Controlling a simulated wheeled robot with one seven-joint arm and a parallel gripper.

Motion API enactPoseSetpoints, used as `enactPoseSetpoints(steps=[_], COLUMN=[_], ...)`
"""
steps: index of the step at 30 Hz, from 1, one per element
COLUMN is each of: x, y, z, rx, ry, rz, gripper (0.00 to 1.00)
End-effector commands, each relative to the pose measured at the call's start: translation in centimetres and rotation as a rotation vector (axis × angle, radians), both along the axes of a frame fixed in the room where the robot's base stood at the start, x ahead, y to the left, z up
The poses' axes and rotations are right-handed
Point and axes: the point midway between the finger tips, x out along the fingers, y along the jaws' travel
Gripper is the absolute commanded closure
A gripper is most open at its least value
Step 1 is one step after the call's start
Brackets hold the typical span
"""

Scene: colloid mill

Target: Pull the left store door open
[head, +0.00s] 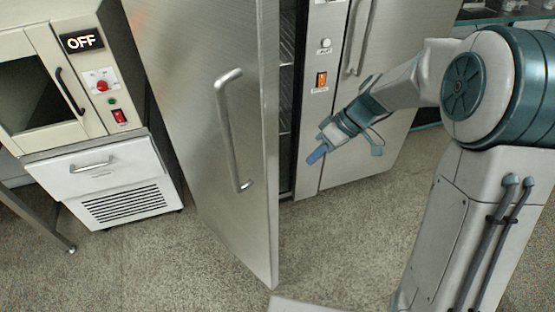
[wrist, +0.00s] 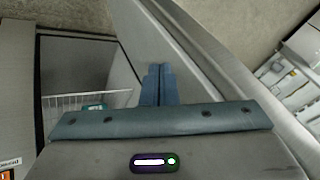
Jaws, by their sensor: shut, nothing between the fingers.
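The left store door (head: 205,90) is a tall brushed-steel panel standing ajar, with a dark gap and wire shelves (head: 286,80) showing along its right edge. Its vertical bar handle (head: 229,130) is on the outer face, and my gripper is not on it. My gripper (head: 316,157) is to the right of the door's free edge in the head view, in front of the control strip. In the wrist view its blue fingers (wrist: 158,85) are together and empty, beside the door's inner face (wrist: 190,60). I cannot tell whether they touch the door.
The right store door (head: 385,90) is shut, with its own handle (head: 358,40). A control strip (head: 322,60) with an orange switch stands between the doors. A cream oven (head: 65,75) stands on a white drawer unit (head: 110,180) at the left. The floor (head: 160,265) in front is clear.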

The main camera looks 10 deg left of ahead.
Motion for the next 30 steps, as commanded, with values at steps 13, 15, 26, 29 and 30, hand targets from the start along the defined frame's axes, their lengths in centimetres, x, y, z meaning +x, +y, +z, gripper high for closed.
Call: enactPoseSetpoints(steps=[13,15,26,29,30], x=[0.4,0.0,-2.6,-3.5,-3.8], y=[3.4,4.2,8.1,8.7,8.9], z=[-1.8,-3.0,-6.9,-7.0,-7.0], rx=[0.062,0.06,0.06,0.06,0.06], ry=[-0.017,-0.017,-0.02,-0.021,-0.02], rz=[0.065,0.064,0.063,0.062,0.062], gripper=[1.0,1.0,1.0,1.0,1.0])
